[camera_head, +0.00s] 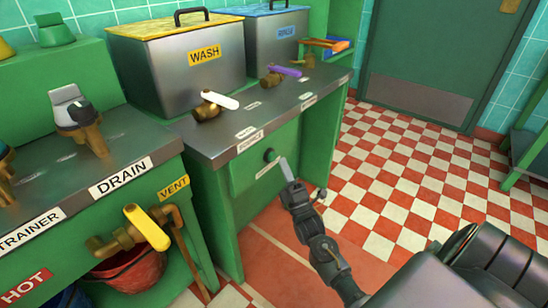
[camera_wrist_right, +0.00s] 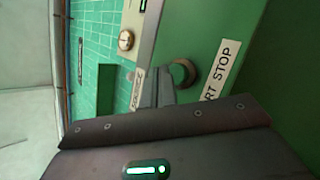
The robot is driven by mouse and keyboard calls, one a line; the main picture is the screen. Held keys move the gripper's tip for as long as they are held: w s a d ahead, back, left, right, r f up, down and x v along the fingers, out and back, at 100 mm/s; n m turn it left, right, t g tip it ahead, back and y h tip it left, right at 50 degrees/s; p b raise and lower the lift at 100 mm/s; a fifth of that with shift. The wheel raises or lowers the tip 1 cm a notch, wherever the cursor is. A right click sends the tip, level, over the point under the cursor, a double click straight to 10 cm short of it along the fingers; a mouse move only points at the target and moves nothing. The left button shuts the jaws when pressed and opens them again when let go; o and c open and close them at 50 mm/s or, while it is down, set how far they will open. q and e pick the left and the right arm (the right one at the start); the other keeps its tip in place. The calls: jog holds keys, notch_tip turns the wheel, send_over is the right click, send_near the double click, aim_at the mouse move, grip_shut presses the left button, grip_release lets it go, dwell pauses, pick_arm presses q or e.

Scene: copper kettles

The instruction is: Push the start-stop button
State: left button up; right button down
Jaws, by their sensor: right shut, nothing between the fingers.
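The start-stop button (camera_head: 270,155) is a round dark green knob on the green front panel below the steel counter. A white label (camera_head: 268,169) sits just under it. In the right wrist view the button (camera_wrist_right: 182,73) shows beside a label (camera_wrist_right: 220,70) reading "…RT STOP". My right gripper (camera_head: 285,166) is shut and empty, its tips close to the button, just right of and below it. In the right wrist view the grey fingers (camera_wrist_right: 155,90) point close beside the button; I cannot tell whether they touch it. My left gripper is not in view.
The steel counter (camera_head: 225,135) overhangs the panel and carries the WASH tank (camera_head: 180,75), a blue-lidded tank (camera_head: 278,38) and taps. The DRAIN counter (camera_head: 60,170) with a yellow-handled VENT valve (camera_head: 147,228) is at left. The checkered floor (camera_head: 400,175) at right is clear.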

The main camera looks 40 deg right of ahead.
jog(key=shift+w, duration=0.15)
dwell(0.5)
jog(key=shift+w+a, duration=0.15)
jog(key=shift+w, duration=0.15)
jog(key=shift+w+a, duration=0.15)
jog(key=shift+w, duration=0.3)
dwell(0.7)
jog(key=shift+s, duration=0.1)
jog(key=shift+s+d+p, duration=0.3)
jog(key=shift+s+p, duration=0.05)
jog(key=shift+s, duration=0.45)
jog(key=s+d+p, duration=0.1)
jog(key=s+p, duration=0.1)
jog(key=s, duration=0.3)
jog(key=shift+s+d, duration=0.35)
jog(key=shift+s, duration=0.05)
